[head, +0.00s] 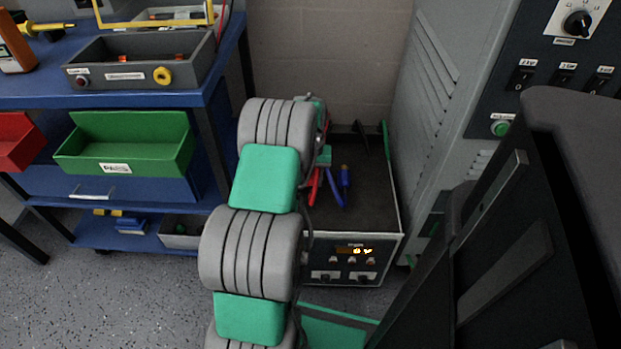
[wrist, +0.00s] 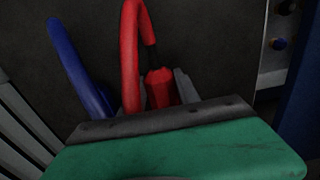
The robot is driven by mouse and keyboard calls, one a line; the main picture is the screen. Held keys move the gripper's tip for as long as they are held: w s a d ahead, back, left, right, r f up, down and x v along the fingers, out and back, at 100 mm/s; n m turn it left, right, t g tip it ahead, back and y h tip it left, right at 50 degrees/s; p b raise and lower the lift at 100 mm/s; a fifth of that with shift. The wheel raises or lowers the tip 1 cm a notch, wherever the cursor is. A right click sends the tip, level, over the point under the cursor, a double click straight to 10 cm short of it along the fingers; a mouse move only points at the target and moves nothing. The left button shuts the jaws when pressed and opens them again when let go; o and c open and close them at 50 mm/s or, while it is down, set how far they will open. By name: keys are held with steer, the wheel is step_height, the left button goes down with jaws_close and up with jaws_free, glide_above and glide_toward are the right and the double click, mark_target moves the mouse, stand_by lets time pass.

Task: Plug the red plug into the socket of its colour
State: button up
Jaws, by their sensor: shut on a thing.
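The red plug (wrist: 160,88) shows in the wrist view, with its red cable (wrist: 131,55) looping up and over beside it. My gripper (wrist: 168,98) is shut on the red plug; its green and dark body covers the plug's lower part. In the head view my arm hides most of the gripper and the red plug, and a piece of the red cable (head: 313,186) shows beside the arm, over the dark top of a box. The socket of the red colour cannot be made out in either view.
A blue plug (head: 345,175) and blue cable (head: 334,195) lie on the dark-topped box (head: 372,205). The blue cable also crosses the left of the wrist view (wrist: 78,65). Small coloured fittings (wrist: 279,43) show at its upper right. A tall grey cabinet (head: 425,110) stands right; a blue bench (head: 222,100) stands left.

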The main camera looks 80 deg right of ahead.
mark_target(312, 177)
steer(key=shift+c, duration=0.6)
steer(key=shift+r+p, duration=2.15)
steer(key=shift+r, duration=0.95)
steer(key=shift+f, duration=0.1)
